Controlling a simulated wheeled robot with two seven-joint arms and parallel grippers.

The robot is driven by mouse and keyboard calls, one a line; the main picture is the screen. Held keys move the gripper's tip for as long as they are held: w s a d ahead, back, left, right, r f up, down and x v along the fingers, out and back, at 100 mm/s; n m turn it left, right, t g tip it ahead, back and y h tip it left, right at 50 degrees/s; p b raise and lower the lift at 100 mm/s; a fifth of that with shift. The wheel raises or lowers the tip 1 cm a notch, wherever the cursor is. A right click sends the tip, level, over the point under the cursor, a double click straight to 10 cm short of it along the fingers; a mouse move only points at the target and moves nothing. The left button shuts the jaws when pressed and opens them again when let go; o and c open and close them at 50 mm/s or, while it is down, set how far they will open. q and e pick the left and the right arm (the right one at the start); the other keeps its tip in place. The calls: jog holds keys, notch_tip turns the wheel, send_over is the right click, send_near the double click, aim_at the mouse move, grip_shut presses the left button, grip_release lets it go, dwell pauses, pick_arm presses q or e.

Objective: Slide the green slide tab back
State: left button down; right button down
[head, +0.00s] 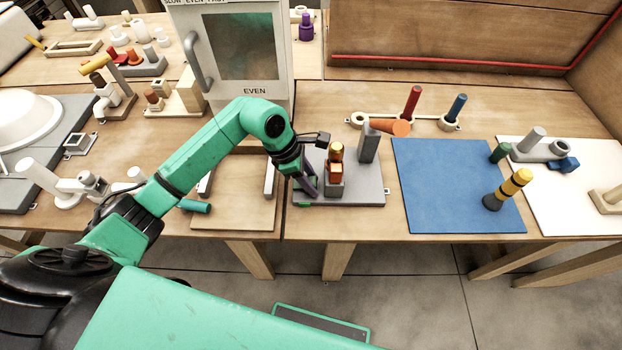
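A grey plate (352,196) lies on the middle table. A small green piece, which looks like the green slide tab (303,205), shows at its front left corner, partly hidden by my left gripper. My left gripper (308,188) points down over the plate's left side, just above or touching the green piece; I cannot tell which. Its fingers are small and dark, so I cannot tell whether they are open or shut. An upright block with an orange and gold top (335,168) stands on the plate to the right of the gripper. My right gripper is out of view.
A taller grey block (368,143) stands at the plate's back right. A white cabinet (187,20) stands behind. A blue mat (440,190) is mostly clear to the right.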

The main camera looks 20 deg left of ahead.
aim_at(298, 189)
pick_arm(q)
jog(key=a+b, duration=0.1)
jog(key=a, duration=0.2)
jog(key=shift+s+f+b, duration=0.1)
jog(key=shift+s+b, duration=0.2)
jog(key=shift+b, duration=0.05)
jog(key=shift+a, duration=0.2)
jog(key=shift+d, duration=0.1)
jog(key=c, duration=0.8)
grip_release()
jog(key=shift+r, duration=0.2)
jog(key=o, duration=0.4)
jog(key=shift+c, duration=0.2)
jog(key=shift+s+a, duration=0.15)
jog(key=shift+a, duration=0.05)
